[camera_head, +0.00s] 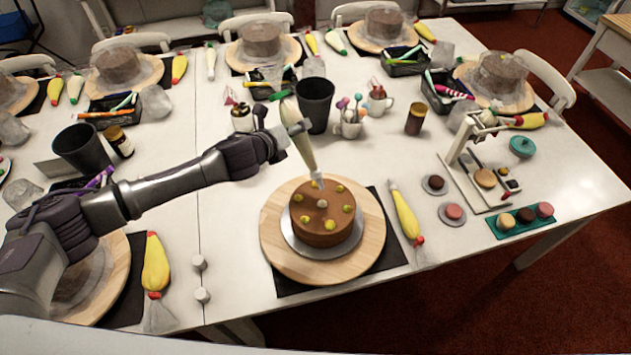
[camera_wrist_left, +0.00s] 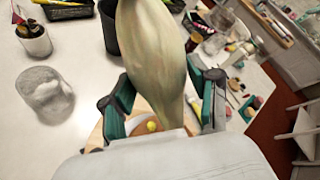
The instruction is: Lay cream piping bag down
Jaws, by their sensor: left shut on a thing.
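My left gripper (camera_head: 286,140) is shut on the cream piping bag (camera_head: 302,145), which hangs nozzle down, slightly tilted, over the chocolate cake (camera_head: 325,225). The nozzle is at or just above the cake's top; I cannot tell if it touches. The cake has yellow dollops and a pale one near its middle, and sits on a grey disc on a round wooden turntable (camera_head: 273,240). In the left wrist view the bag (camera_wrist_left: 150,50) fills the space between the fingers (camera_wrist_left: 165,103) and hides most of the cake. My right gripper is not in view.
A yellow piping bag (camera_head: 405,215) lies right of the turntable on the white table (camera_head: 225,270). Behind stand a dark cup (camera_head: 315,103), a mug of sticks (camera_head: 347,127) and a brown jar (camera_head: 415,120). Another yellow bag (camera_head: 155,262) lies left. Bare table shows left of the turntable.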

